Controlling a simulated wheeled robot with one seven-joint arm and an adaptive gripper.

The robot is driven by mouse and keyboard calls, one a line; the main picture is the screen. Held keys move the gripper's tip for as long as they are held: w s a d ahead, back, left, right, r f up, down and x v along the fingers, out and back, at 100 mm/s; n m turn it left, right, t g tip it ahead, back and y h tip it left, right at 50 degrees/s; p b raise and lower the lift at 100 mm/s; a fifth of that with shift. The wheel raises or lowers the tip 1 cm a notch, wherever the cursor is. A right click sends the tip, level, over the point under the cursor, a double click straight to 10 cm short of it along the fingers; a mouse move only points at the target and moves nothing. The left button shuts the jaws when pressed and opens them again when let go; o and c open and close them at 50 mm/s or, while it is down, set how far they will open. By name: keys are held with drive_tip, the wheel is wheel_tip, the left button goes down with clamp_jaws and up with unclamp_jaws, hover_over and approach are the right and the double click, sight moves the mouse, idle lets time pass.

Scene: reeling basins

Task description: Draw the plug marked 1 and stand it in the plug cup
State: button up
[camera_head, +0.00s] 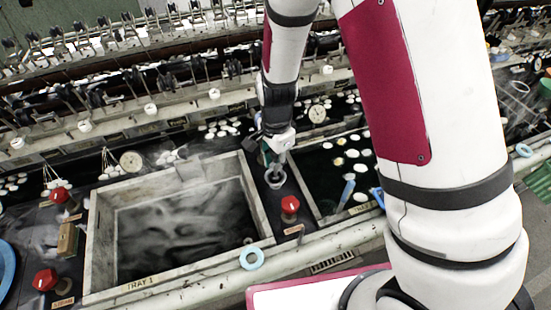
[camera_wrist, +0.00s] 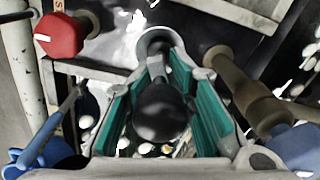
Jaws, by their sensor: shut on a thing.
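My gripper (camera_head: 277,152) points down over the strip between the two basins. In the wrist view its teal-padded fingers (camera_wrist: 160,90) are shut on a plug with a round black knob (camera_wrist: 160,112) and a grey stem. The number on the plug does not show. A small round grey cup (camera_head: 275,179) stands just below the fingers; it also shows in the wrist view (camera_wrist: 146,41), beyond the fingertips. The plug's stem points toward the cup. I cannot tell whether its lower end is inside the cup or above it.
The basin labelled TRAY 1 (camera_head: 100,240) is left of the cup, and a second basin (camera_head: 310,190) with white cocoons is right. A red knob (camera_head: 290,205) stands close in front of the cup. A light blue ring (camera_head: 252,258) lies on the front rim.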

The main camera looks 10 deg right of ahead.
drive_tip(key=shift+f, duration=0.2)
drive_tip(key=o, duration=1.2)
drive_tip(key=shift+c, duration=0.2)
wheel_tip(320, 180, up, 12)
drive_tip(key=shift+s, duration=0.15)
